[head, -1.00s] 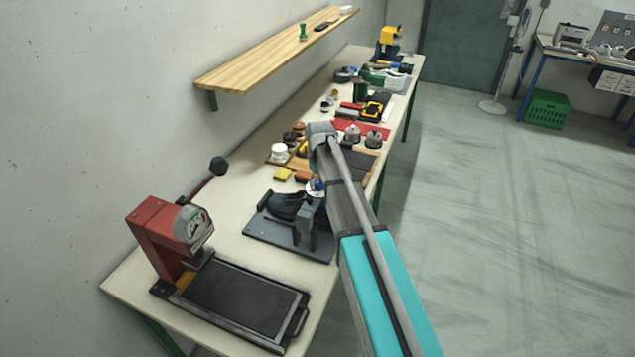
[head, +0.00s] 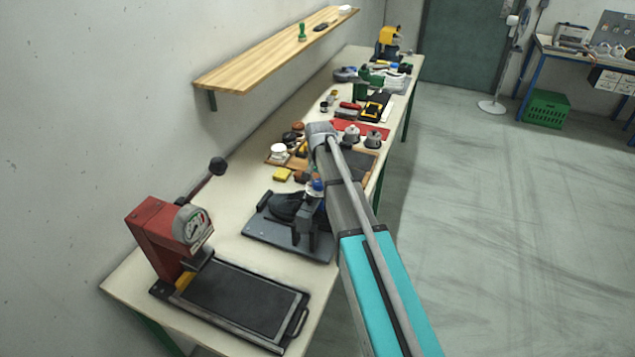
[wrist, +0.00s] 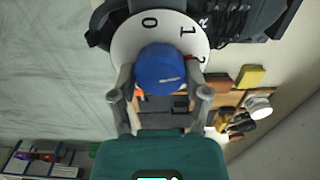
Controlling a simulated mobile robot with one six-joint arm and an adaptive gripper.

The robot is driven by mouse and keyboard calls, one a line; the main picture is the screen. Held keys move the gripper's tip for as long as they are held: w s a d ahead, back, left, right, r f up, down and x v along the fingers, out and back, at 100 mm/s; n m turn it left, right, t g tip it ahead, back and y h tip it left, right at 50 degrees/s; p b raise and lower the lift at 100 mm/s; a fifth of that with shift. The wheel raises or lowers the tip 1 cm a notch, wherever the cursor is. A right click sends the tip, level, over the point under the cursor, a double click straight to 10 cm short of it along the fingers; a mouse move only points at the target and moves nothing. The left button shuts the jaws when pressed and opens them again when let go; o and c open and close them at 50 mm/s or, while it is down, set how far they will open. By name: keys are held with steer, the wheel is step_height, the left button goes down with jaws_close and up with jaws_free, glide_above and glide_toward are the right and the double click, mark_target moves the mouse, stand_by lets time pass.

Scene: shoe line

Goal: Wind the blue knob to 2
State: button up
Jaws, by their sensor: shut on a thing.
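The blue knob (wrist: 158,68) sits on a round white dial (wrist: 128,42) marked 0 and 1, with a third, partly hidden red mark at the right. A pale line on the knob points right, towards the side with the red mark. My gripper (wrist: 161,88) has a finger on each side of the knob and is shut on it. In the head view the knob (head: 317,186) shows as a small blue patch beside my arm, on the dark fixture (head: 270,238) that holds a black shoe. My arm hides part of the dial there.
A red press (head: 160,225) with a gauge and a black tray stands at the near end of the bench. Yellow blocks (head: 282,174), pots and tools lie farther along. A wooden shelf (head: 265,55) hangs on the wall above.

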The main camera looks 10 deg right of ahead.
steer(key=shift+m, duration=1)
steer(key=shift+a, duration=0.1)
steer(key=o, duration=1.1)
steer(key=shift+o, duration=0.2)
steer(key=shift+r, duration=0.15)
